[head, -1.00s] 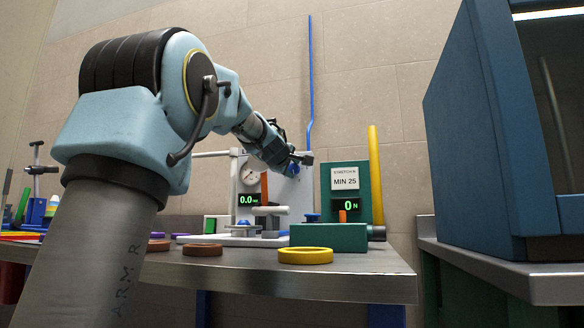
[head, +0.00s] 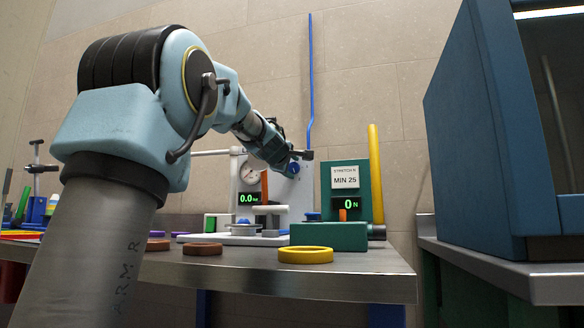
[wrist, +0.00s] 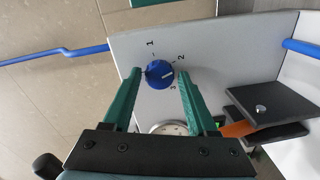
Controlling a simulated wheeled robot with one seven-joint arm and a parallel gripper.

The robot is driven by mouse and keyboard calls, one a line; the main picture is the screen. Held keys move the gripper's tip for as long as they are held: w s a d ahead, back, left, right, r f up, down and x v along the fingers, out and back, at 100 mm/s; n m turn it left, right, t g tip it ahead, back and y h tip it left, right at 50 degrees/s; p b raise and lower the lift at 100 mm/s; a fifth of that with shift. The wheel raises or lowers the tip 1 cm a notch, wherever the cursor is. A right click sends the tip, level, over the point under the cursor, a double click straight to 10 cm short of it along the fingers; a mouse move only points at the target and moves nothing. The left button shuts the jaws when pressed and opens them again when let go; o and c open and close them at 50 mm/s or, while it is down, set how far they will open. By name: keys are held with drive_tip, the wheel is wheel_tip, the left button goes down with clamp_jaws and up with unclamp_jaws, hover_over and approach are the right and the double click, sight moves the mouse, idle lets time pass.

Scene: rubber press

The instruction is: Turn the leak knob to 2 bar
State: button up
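The blue leak knob (wrist: 160,74) sits on a pale panel marked 1, 2 and 3 in the wrist view. Its white pointer line points to the right in the picture, roughly between the 2 and 3 marks. My gripper (wrist: 161,73) is open, with one green finger on each side of the knob; contact is unclear. In the head view my gripper (head: 297,164) is at the upper right of the panel (head: 302,194) and mostly covers the knob. The green display (head: 248,198) reads 0.0. A round gauge (head: 250,173) is above it.
A dark block (wrist: 266,103) and an orange part (wrist: 238,129) are right of the fingers in the wrist view. A green tester (head: 371,190) stands right of the panel. Yellow (head: 305,255) and brown (head: 203,249) rings lie on the bench.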

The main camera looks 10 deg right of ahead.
drive_tip(key=v, duration=1.1)
drive_tip(key=shift+w+d, duration=0.1)
